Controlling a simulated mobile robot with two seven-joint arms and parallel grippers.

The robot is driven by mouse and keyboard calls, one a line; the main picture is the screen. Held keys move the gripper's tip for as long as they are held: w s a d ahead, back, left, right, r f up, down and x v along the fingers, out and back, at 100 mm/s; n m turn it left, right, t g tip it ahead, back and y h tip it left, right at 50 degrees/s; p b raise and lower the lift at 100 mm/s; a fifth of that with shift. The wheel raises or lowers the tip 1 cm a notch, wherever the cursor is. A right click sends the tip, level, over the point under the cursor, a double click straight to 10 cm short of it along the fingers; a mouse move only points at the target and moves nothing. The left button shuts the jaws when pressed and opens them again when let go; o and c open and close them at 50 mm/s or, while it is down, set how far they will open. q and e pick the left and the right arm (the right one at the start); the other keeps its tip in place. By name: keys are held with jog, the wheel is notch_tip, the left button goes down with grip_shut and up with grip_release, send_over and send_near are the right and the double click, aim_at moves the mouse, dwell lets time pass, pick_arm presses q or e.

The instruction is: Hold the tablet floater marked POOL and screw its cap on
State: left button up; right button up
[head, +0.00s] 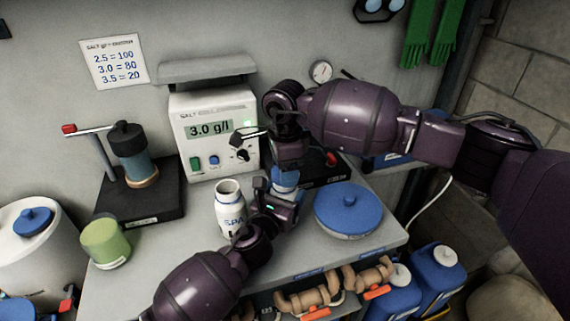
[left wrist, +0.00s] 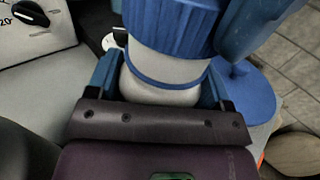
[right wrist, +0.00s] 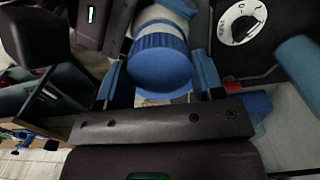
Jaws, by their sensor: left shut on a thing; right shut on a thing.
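The held tablet floater is a white body with a blue ring in the left wrist view (left wrist: 165,88); no marking on it is readable. My left gripper (head: 283,200) is shut around this body, above the bench. A blue ribbed cap (left wrist: 172,28) sits in line on top of the body, and I cannot tell whether it is threaded. The cap also shows in the head view (head: 286,179) and the right wrist view (right wrist: 160,62). My right gripper (right wrist: 160,88) is shut on the cap from above. A second white floater marked SPA (head: 231,212), open at the top, stands left of my left gripper.
A white salt meter (head: 212,150) reading 3.0 g/l stands behind. A round blue lid (head: 348,222) lies on the grey bench (head: 180,272) at right. A green cup (head: 106,244) and a black stand (head: 135,205) are at left. Pipes and blue jugs (head: 436,270) sit below the front edge.

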jog(key=shift+f, duration=0.2)
jog(key=shift+f, duration=0.6)
dwell(0.5)
pick_arm(q)
jog(key=c, duration=0.4)
jog(key=shift+c, duration=0.2)
pick_arm(e)
jog(key=m, duration=0.3)
jog(key=shift+m, duration=0.3)
jog(key=m, duration=1)
jog(key=shift+m, duration=0.3)
jog(key=m, duration=0.5)
jog(key=shift+m, duration=0.3)
jog(key=m, duration=0.5)
jog(key=shift+a, duration=0.1)
jog(key=o, duration=1)
jog(key=shift+s, duration=0.1)
jog(key=shift+c, duration=0.2)
